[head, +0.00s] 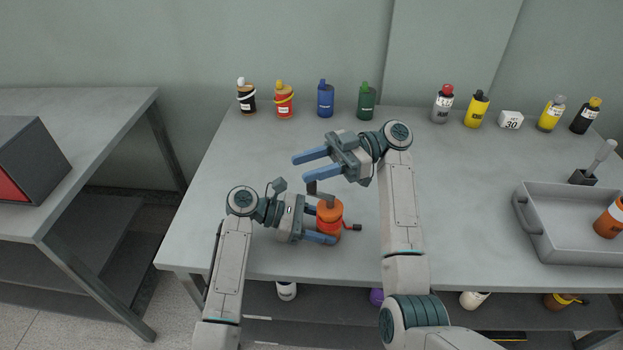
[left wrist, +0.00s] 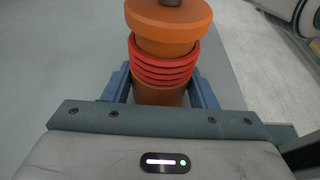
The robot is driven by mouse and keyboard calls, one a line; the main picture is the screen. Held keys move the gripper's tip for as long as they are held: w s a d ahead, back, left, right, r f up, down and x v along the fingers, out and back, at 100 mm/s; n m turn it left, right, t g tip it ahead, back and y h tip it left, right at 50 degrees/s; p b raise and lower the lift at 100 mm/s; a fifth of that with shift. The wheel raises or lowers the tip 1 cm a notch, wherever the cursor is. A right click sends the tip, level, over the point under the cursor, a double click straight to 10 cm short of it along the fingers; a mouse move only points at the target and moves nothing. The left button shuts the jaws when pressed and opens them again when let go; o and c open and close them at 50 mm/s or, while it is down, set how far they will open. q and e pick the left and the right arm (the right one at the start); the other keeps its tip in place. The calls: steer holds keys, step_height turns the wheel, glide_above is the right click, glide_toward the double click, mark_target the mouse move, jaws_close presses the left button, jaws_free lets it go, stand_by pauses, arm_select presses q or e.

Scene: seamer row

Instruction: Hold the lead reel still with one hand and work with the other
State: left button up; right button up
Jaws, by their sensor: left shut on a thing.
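An orange lead reel (head: 329,211) stands on the table near its front edge, with a grey piece on its top. A red lead with a dark end (head: 352,227) sticks out at its right side. My left gripper (head: 327,220) is shut on the reel from the left. In the left wrist view the reel (left wrist: 168,22) sits between the blue fingers (left wrist: 160,88), with red turns of lead (left wrist: 164,65) around its middle. My right gripper (head: 299,167) is open and empty, above and behind the reel, its fingers pointing left.
Several bottles stand along the back edge, including a blue one (head: 325,100) and a green one (head: 366,102). A white block marked 30 (head: 510,120) stands among them. A grey tray (head: 535,232) holding an orange reel (head: 610,219) is at the right. The table's left part is clear.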

mark_target(312, 183)
step_height(312, 183, up, 5)
stand_by(0.4)
steer(key=d+f+m+t+y, duration=0.2)
steer(key=d+f+m+t, duration=0.4)
steer(key=d+f+t, duration=0.5)
steer(key=shift+g, duration=0.9)
steer(key=a, duration=0.7)
steer(key=a+r, duration=0.1)
steer(key=a, duration=0.3)
steer(key=shift+r, duration=0.1)
jaws_close()
